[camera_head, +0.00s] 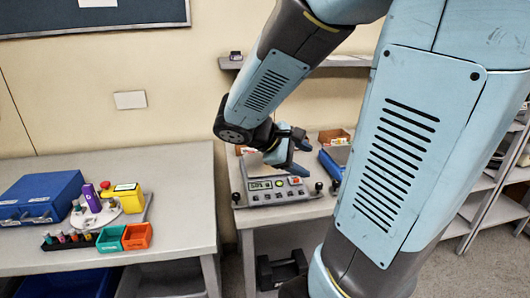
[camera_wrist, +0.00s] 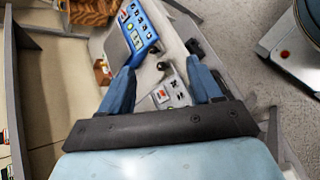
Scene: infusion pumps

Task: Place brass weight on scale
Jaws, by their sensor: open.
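The scale (camera_head: 285,197) appears to be the grey bench unit with a green-lit display and several buttons, on the right-hand bench. Part of its panel, with a red button, shows between my fingers in the wrist view (camera_wrist: 174,92). My gripper (camera_head: 291,158) is open, with blue fingers, and hangs just above and behind the front panel of the unit. In the wrist view my gripper (camera_wrist: 160,70) has nothing visible between its fingers. I cannot make out a brass weight in either view; my arm and gripper hide part of the bench.
A blue-framed device (camera_wrist: 137,30) stands beside the unit on the bench. A small brown box (camera_wrist: 102,72) lies near it. A shelf rack stands far right.

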